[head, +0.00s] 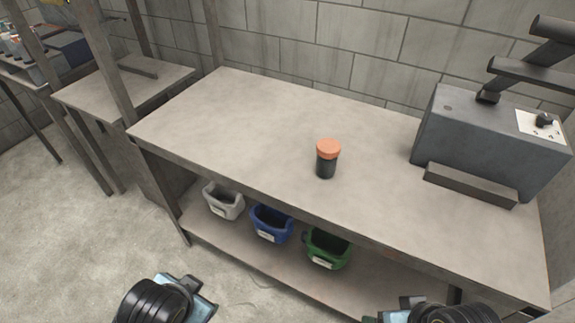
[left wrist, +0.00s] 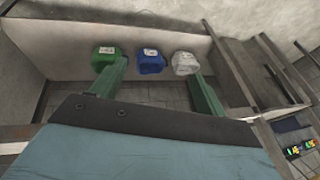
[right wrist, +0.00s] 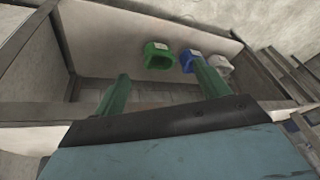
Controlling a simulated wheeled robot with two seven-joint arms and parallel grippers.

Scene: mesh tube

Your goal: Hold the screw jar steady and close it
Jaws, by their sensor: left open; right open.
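The screw jar (head: 326,163) stands upright on the workbench, a dark body with an orange lid (head: 328,148) sitting on its top. I cannot tell from here how tightly the lid sits. In the head view both my arms show only at the bottom edge, well in front of and below the bench top, far from the jar. My left gripper (left wrist: 157,85) is open and empty, its two green fingers spread apart in the left wrist view. My right gripper (right wrist: 163,88) is open and empty too. The jar does not show in either wrist view.
The workbench top (head: 235,115) is clear around the jar. A grey machine (head: 480,150) stands at its right end. Below, a shelf holds a white bin (head: 223,201), a blue bin (head: 271,223) and a green bin (head: 327,249). A post rises at the bench's left end.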

